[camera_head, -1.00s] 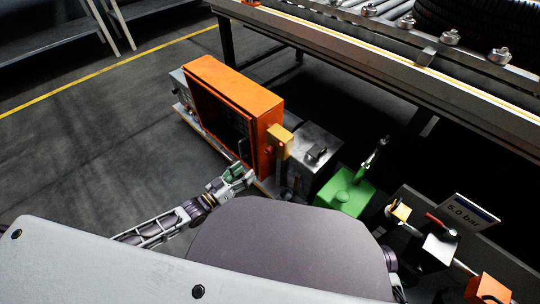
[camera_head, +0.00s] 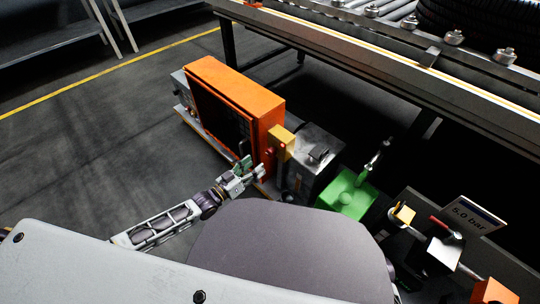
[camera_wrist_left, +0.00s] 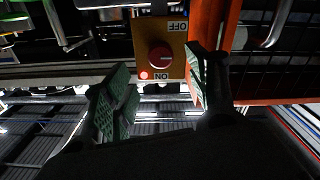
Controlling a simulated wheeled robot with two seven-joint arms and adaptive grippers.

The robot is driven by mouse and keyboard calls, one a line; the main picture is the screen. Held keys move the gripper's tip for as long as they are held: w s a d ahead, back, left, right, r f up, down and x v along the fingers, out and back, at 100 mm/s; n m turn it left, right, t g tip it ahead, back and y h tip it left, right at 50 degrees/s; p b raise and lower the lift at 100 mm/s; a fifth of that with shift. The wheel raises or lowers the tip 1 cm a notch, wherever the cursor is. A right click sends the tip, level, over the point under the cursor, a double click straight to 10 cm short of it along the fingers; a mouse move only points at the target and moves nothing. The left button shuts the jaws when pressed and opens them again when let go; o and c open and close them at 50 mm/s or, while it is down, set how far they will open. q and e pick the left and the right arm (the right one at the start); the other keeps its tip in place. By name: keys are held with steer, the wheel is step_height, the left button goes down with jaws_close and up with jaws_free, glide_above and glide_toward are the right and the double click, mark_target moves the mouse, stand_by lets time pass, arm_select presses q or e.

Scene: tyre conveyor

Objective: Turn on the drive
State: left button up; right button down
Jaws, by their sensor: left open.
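A yellow switch box (camera_head: 282,137) is on the right side of the orange cabinet (camera_head: 245,95). In the left wrist view, its yellow face (camera_wrist_left: 175,38) carries a round red knob (camera_wrist_left: 159,57). An upside-down OFF label (camera_wrist_left: 178,26) is above the knob and an ON label (camera_wrist_left: 161,76) is below it. A small red light (camera_wrist_left: 144,75) glows beside ON. My left gripper (camera_head: 255,172) is open and empty, just in front of and below the switch box. In the wrist view its green-padded fingers (camera_wrist_left: 158,88) stand apart, with the knob ahead between them. My right gripper does not show.
A grey metal box (camera_head: 317,155) and a green unit (camera_head: 345,193) stand right of the switch box. A "5.0 bar" sign (camera_head: 474,212) stands over valves further right. The conveyor frame (camera_head: 400,65) runs behind. The floor at left (camera_head: 90,150) is clear.

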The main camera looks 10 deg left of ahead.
mark_target(269, 155)
arm_select(q)
steer(key=x, duration=0.2)
steer(key=shift+w+d+b, duration=0.2)
steer(key=shift+w+b, duration=0.1)
steer(key=shift+b, duration=0.1)
steer(key=shift+w+d+b, duration=0.3)
steer(key=shift+w+d, duration=0.1)
steer(key=shift+w, duration=0.2)
steer(key=shift+b+x, duration=0.9)
steer(key=shift+x, duration=1.65)
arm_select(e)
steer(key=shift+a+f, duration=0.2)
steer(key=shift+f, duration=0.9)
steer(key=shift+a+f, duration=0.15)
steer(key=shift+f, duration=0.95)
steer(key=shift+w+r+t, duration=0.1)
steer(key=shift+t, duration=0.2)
arm_select(q)
steer(key=shift+c, duration=1.2)
steer(key=c, duration=0.8)
